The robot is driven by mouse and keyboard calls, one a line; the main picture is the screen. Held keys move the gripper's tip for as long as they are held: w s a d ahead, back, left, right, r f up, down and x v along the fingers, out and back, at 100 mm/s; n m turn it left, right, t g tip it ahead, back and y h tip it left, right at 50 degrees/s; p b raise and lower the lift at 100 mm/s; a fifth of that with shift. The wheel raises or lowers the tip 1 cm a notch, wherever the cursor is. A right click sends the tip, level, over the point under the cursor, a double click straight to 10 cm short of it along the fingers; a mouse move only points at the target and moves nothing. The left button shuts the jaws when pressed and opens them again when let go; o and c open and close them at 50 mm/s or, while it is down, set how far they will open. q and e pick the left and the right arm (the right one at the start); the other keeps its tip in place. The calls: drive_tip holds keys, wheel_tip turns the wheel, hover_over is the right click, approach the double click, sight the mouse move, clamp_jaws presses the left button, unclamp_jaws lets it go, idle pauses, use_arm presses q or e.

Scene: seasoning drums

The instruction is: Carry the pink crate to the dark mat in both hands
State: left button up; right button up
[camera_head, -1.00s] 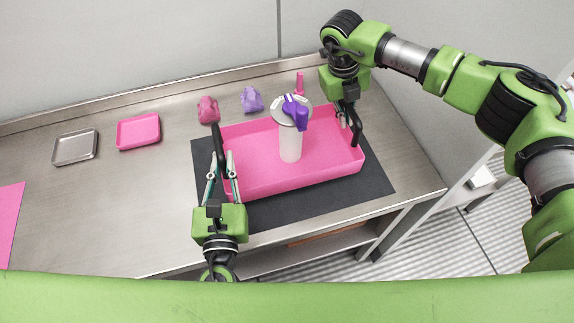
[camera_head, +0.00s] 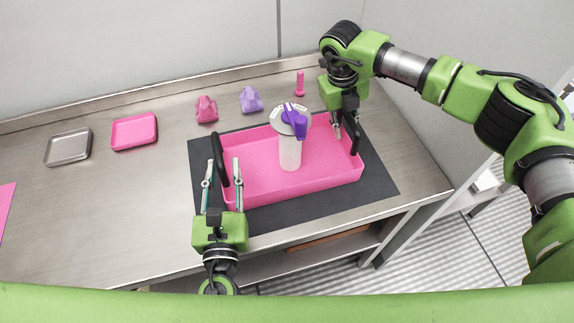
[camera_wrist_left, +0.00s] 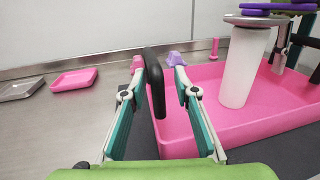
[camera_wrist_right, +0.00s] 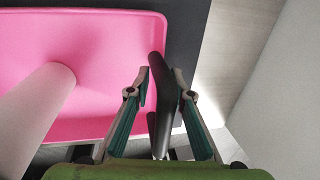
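The pink crate (camera_head: 262,186) rests on the dark mat (camera_head: 290,212), with mat showing around it. It has a black handle at each end. A white cylinder with a grey lid and purple pieces on top (camera_head: 290,150) stands upright in it. My left gripper (camera_head: 222,165) is open at the left handle (camera_wrist_left: 154,82); the fingers are wide apart on either side, without visible contact. My right gripper (camera_head: 345,122) is open at the right handle (camera_wrist_right: 158,92), which lies between its fingers with gaps on both sides.
Behind the crate are a dark pink object (camera_head: 206,110), a purple one (camera_head: 251,99) and a small pink bottle (camera_head: 300,83). A pink tray (camera_head: 134,131) and a metal tray (camera_head: 68,147) lie on the left. The counter's front edge is close to the mat.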

use_arm(q)
drive_tip(key=shift+s, duration=0.1)
use_arm(e)
drive_tip(key=shift+w+r, duration=0.1)
drive_tip(key=shift+r, duration=0.2)
use_arm(q)
drive_tip(key=s+d, duration=0.1)
drive_tip(key=s, duration=1)
drive_tip(key=shift+s, duration=0.35)
use_arm(e)
wheel_tip(320, 180, up, 11)
drive_tip(key=a, duration=0.2)
drive_tip(key=shift+s, duration=0.35)
